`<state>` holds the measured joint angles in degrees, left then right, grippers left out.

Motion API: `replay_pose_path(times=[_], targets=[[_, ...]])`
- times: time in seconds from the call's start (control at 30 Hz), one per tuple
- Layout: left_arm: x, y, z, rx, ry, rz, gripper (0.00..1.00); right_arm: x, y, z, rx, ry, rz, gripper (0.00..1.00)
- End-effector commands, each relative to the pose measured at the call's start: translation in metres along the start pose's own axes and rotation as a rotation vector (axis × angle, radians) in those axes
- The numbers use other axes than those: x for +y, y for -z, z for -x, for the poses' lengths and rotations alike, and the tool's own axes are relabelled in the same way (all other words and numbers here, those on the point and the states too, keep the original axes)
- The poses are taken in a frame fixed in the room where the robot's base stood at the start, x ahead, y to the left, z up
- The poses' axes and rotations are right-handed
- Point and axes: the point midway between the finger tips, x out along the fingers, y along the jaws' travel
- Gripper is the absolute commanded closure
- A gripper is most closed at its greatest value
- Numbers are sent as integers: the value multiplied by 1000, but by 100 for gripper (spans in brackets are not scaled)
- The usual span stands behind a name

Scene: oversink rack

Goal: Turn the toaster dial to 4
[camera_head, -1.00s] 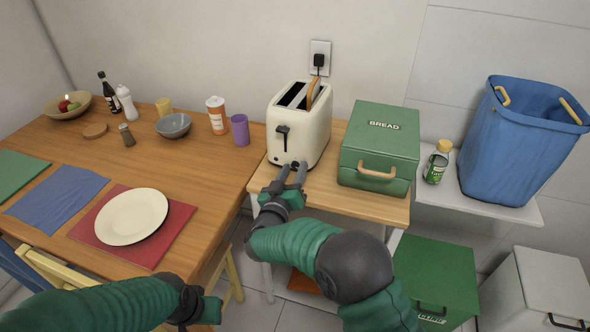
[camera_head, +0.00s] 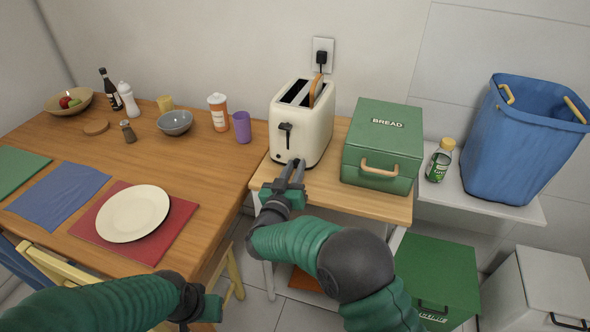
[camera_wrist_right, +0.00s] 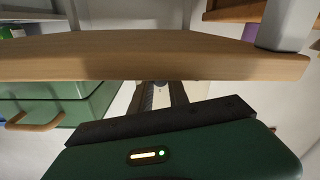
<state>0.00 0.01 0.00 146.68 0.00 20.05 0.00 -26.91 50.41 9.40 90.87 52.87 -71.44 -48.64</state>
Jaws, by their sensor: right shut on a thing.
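The cream toaster (camera_head: 310,128) stands on the small wooden stand and also shows in part in the right wrist view. It has a dark lever (camera_head: 286,134) on its front and a slice of bread in one slot. My right gripper (camera_head: 296,164) is at the lower front of the toaster, shut on the toaster dial. The fingers hide the dial, so its setting cannot be read. The right wrist view shows the fingers (camera_wrist_right: 163,95) close together against the cream toaster. My left gripper (camera_head: 207,306) hangs low by the table edge, and its jaws are unclear.
A green bread box (camera_head: 385,140) stands right of the toaster, and the wooden stand's edge (camera_head: 345,203) is beneath my right gripper. A purple cup (camera_head: 243,127) and a plate (camera_head: 133,214) are on the table at left. A blue bin (camera_head: 520,150) is at right.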

Motion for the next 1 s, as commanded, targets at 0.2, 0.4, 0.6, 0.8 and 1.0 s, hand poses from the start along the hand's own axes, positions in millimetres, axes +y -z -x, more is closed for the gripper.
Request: replay_pose_path(times=[0.2, 0.4, 0.6, 0.8, 1.0], targets=[[0, -2, -8, 0, 0, 0, 64, -3, -3, 2, 15, -1, -185, 100], [0, -4, -16, 0, 0, 0, 64, -4, -4, 2, 28, -7, -363, 100], [0, -6, -24, 0, 0, 0, 64, -4, -4, 2, 41, -14, -513, 100], [0, -7, -29, 0, 0, 0, 64, -4, -4, 2, 48, -17, -620, 100], [0, -8, -32, 0, 0, 0, 64, -4, -4, 2, 52, -20, -676, 100]])
